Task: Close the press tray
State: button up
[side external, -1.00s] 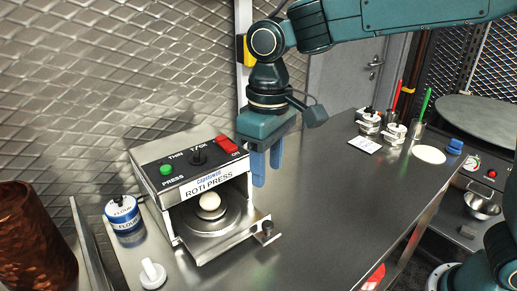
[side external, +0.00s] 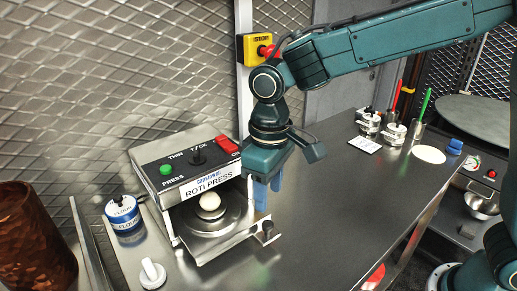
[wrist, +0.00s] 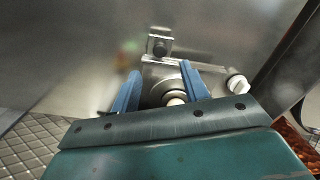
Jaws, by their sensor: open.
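The roti press (side external: 190,170) is a steel box with a black control panel. Its press tray (side external: 222,240) sticks out of the front, with a round plate and a pale dough ball (side external: 209,201) on it. A dark tray knob (side external: 267,228) stands at the tray's outer right corner; it also shows in the wrist view (wrist: 161,47). My gripper (side external: 267,203) points down beside the press's right front, its blue fingers just above and behind the knob in the side view. The fingers are apart and empty. In the wrist view, the dough ball (wrist: 176,98) shows between them.
A flour tin (side external: 124,218) stands left of the press, and a white knobbed item (side external: 152,272) stands in front. The steel counter (side external: 330,210) is clear to the right. Jars (side external: 369,124) and a white card (side external: 365,145) sit farther back. A patterned metal wall is behind.

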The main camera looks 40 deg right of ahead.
aim_at(267, 223)
notch_tip(267, 223, down, 8)
jog(key=shift+f, duration=0.1)
dwell(0.4)
jog(key=shift+c, duration=0.3)
grip_shut()
